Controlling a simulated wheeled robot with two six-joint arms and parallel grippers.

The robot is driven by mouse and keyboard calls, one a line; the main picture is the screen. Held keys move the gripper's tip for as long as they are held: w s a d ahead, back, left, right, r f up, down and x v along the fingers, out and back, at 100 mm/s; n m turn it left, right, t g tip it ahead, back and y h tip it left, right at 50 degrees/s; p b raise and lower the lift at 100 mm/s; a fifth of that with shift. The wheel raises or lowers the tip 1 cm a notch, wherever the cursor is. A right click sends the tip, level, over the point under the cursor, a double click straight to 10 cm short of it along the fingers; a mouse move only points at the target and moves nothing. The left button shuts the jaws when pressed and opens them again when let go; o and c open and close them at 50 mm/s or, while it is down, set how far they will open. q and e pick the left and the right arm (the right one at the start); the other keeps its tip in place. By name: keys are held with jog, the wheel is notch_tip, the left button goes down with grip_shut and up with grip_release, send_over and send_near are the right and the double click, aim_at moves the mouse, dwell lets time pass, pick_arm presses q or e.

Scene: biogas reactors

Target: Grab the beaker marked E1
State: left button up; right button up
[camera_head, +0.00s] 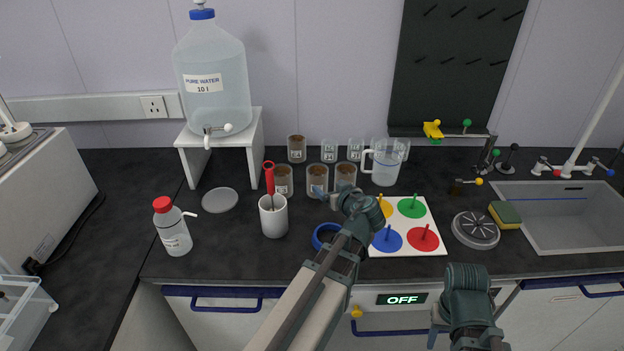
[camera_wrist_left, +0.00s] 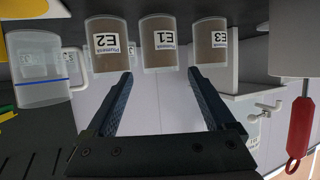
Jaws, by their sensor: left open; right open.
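Three beakers with brown contents stand in a row, labelled E2 (camera_wrist_left: 107,45), E1 (camera_wrist_left: 158,42) and E3 (camera_wrist_left: 208,42) in the upside-down left wrist view. In the head view E1 (camera_head: 317,177) is the middle one, with E3 (camera_head: 283,181) to its left and E2 (camera_head: 346,174) to its right. My left gripper (camera_head: 326,193) is open and empty, just in front of E1. In the wrist view its fingers (camera_wrist_left: 160,73) point at the row, with E1 centred between the tips. My right gripper (camera_head: 438,318) is open, low at the front right.
A white cup with a red-handled tool (camera_head: 273,218) stands left of my left arm. A clear pitcher (camera_head: 386,165) stands right of E2. Another brown-filled beaker (camera_head: 296,148) and empty beakers (camera_head: 329,151) stand behind. A board with coloured discs (camera_head: 390,248) lies at right.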

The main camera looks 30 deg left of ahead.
pick_arm(q)
jog(key=b, duration=0.3)
send_near(314, 173)
jog(key=x, duration=0.4)
jog(key=shift+d+f, duration=0.1)
jog(key=shift+f, duration=0.15)
jog(key=shift+w+a, duration=0.1)
jog(key=shift+a, duration=0.15)
pick_arm(e)
jog(key=f, duration=0.3)
jog(key=shift+w+a+f, duration=0.1)
jog(key=shift+w+a, duration=0.15)
jog(key=shift+a, duration=0.05)
pick_arm(q)
jog(key=b+x, duration=0.2)
jog(key=x, duration=0.3)
jog(key=shift+w+a, duration=0.15)
jog(key=shift+r, duration=0.1)
pick_arm(e)
jog(key=shift+f, duration=0.75)
